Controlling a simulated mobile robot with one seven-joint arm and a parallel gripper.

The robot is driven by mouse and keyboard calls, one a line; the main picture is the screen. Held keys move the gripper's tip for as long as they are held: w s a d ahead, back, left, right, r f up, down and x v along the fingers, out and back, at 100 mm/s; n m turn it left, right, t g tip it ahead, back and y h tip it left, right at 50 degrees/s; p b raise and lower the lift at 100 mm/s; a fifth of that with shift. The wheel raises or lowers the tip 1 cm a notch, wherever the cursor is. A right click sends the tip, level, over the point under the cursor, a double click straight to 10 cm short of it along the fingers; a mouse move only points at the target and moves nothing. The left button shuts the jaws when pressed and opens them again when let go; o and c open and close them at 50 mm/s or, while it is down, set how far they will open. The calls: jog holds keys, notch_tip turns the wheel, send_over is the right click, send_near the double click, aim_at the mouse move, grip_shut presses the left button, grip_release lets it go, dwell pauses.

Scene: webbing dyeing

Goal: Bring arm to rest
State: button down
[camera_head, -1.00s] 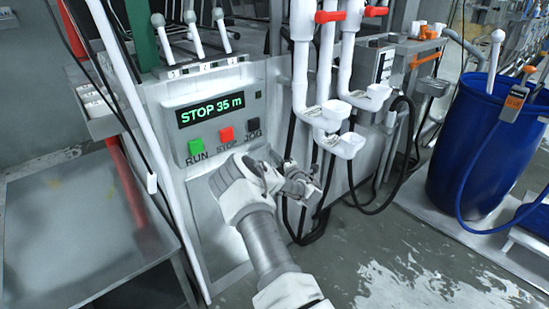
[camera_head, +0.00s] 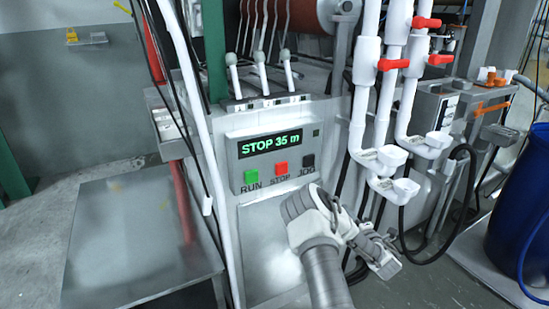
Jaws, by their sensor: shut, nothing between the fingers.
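My gripper (camera_head: 388,266) is at the lower middle of the head view, at the end of my white and grey arm. It is shut with nothing in it. It hangs in front of the machine, below and right of the control panel (camera_head: 236,163), and touches nothing that I can see. The panel's display (camera_head: 270,144) reads STOP 35 m. Below it are a green RUN button (camera_head: 251,176), a red STOP button (camera_head: 281,168) and a black JOG button (camera_head: 308,160).
White pipes with red valve handles (camera_head: 394,65) and white cups (camera_head: 393,189) stand close right of my arm. Black hoses (camera_head: 457,212) hang there. A metal table (camera_head: 130,245) is at left, a blue barrel (camera_head: 515,235) at right. Several levers (camera_head: 261,68) rise above the panel.

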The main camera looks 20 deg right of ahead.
notch_tip(320, 180, up, 11)
jog(key=w+d+m+g+h, duration=0.1)
jog(key=d+m+g+h, duration=0.15)
jog(key=m+h, duration=0.5)
jog(key=s+a+r+m+g+y, duration=0.2)
jog(key=s+a+r+m+g, duration=0.1)
jog(key=s+a+r+m, duration=0.4)
jog(key=s+a+r+m+g+y, duration=0.25)
jog(key=a+r, duration=0.25)
jog(key=a, duration=0.3)
jog(key=s+a+r+g+y, duration=0.1)
jog(key=s+a, duration=0.5)
jog(key=s, duration=0.3)
jog(key=s+a+g+y, duration=0.15)
jog(key=s+a, duration=0.35)
jog(key=s, duration=0.5)
jog(key=s+a+r+g+y, duration=0.1)
jog(key=s+a+g, duration=0.1)
jog(key=s+a, duration=0.55)
notch_tip(320, 180, up, 22)
jog(key=s+d+p, duration=0.1)
jog(key=p, duration=2.1)
jog(key=shift+d+m, duration=0.35)
jog(key=shift+m, duration=0.05)
